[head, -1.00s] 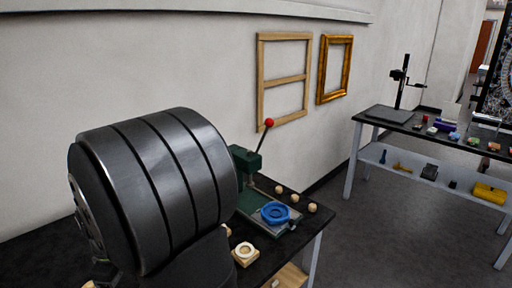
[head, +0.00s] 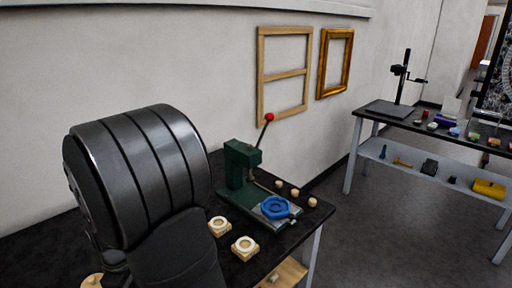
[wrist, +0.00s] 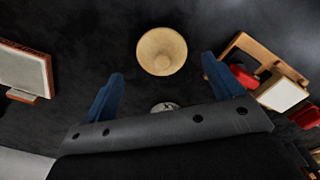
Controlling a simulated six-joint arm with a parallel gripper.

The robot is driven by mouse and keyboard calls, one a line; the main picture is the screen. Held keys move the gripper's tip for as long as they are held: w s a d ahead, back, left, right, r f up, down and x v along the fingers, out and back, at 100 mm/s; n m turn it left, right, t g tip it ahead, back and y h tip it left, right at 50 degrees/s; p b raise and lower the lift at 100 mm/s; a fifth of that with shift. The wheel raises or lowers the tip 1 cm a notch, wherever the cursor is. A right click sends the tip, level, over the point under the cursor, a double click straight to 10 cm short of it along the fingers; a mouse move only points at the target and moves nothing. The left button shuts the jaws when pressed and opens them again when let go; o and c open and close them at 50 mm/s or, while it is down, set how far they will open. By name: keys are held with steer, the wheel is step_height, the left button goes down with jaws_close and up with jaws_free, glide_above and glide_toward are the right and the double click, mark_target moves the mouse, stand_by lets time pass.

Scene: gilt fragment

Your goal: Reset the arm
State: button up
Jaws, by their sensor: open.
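My gripper (wrist: 160,95) shows in the wrist view with its two blue fingers wide apart and nothing between them. A round pale wooden piece (wrist: 162,51) lies on the dark surface beyond the fingertips, apart from them. A small grey round item (wrist: 164,107) shows partly behind the gripper's body. In the head view my large dark arm fills the left side and hides part of the black bench (head: 40,245). The gripper itself is hidden there.
A green press (head: 240,165) with a red-knobbed lever and blue part (head: 275,208) stands on the bench. Pale square blocks (head: 244,247) and several wooden knobs sit near it. In the wrist view, a framed panel (wrist: 25,70) lies left and a wooden rack (wrist: 265,60) right.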

steer(key=w+d+r, duration=0.3)
steer(key=d+r, duration=0.4)
steer(key=d, duration=0.4)
steer(key=s+a+r+n, duration=0.2)
steer(key=a+n, duration=0.1)
steer(key=a, duration=1.9)
steer(key=s+a+f+n, duration=0.1)
steer(key=s+a+f, duration=0.1)
steer(key=s+a, duration=0.3)
steer(key=s+a+f+n, duration=0.1)
steer(key=s+a, duration=0.4)
steer(key=a, duration=0.6)
steer(key=shift+s+a+f, duration=0.15)
steer(key=shift+s+f, duration=0.05)
steer(key=shift+f, duration=0.4)
steer(key=o, duration=0.3)
